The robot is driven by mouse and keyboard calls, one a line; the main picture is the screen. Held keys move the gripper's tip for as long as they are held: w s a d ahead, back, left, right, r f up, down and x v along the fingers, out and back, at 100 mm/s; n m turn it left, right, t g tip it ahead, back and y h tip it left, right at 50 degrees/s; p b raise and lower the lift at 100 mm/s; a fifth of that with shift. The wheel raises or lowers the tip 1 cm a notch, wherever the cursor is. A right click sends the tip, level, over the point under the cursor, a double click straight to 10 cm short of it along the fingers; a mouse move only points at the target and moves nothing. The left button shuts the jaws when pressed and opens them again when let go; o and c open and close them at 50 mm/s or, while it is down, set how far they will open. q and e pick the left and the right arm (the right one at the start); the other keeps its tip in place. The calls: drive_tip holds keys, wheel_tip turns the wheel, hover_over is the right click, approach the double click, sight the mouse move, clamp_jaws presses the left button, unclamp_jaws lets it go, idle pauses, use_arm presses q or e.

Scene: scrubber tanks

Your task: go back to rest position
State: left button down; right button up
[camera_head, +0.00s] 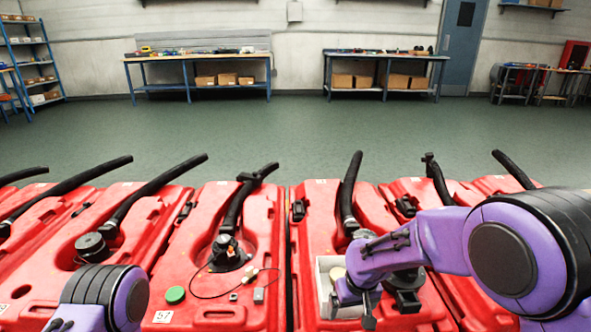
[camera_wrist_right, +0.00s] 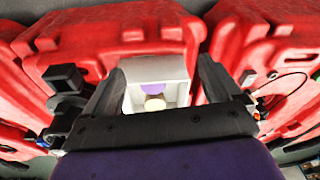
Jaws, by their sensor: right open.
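My right gripper (camera_head: 352,305) is over a red tank (camera_head: 318,205) right of centre, beside and partly over a small white box (camera_head: 324,268). In the right wrist view its two fingers (camera_wrist_right: 160,88) are spread wide, with the white box (camera_wrist_right: 178,66) showing between them. A purple thing (camera_wrist_right: 152,89) and a beige thing (camera_wrist_right: 155,104) show inside the box; neither is between closed fingers. My left arm enters at the lower left of the head view, but its gripper is out of frame.
Red tanks with black hoses (camera_head: 347,190) line the front. One tank carries a green cap (camera_head: 175,295) and a thin cable. Beyond is open green floor (camera_head: 290,130), with workbenches (camera_head: 200,57) and a blue shelf (camera_head: 30,60) at the back.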

drive_tip(key=s+d+f+m+t+h, duration=0.1)
drive_tip(key=s+d+f+m+t, duration=0.5)
drive_tip(key=s+d+f, duration=0.4)
drive_tip(key=s+d+f+m+g+h, duration=0.1)
drive_tip(key=s+d+f, duration=0.15)
drive_tip(key=s, duration=0.45)
drive_tip(key=s+d+f+m+g+h, duration=0.1)
drive_tip(key=s+d+f+g, duration=0.15)
drive_tip(key=s, duration=0.45)
drive_tip(key=s+d+f+m+g+h, duration=0.1)
drive_tip(key=s+d+f, duration=0.15)
drive_tip(key=s, duration=0.45)
wheel_tip(320, 180, up, 26)
drive_tip(key=s+p, duration=0.1)
drive_tip(key=p, duration=2.6)
drive_tip(key=shift+a+r, duration=0.25)
drive_tip(key=shift+a, duration=0.15)
drive_tip(key=shift+s, duration=0.15)
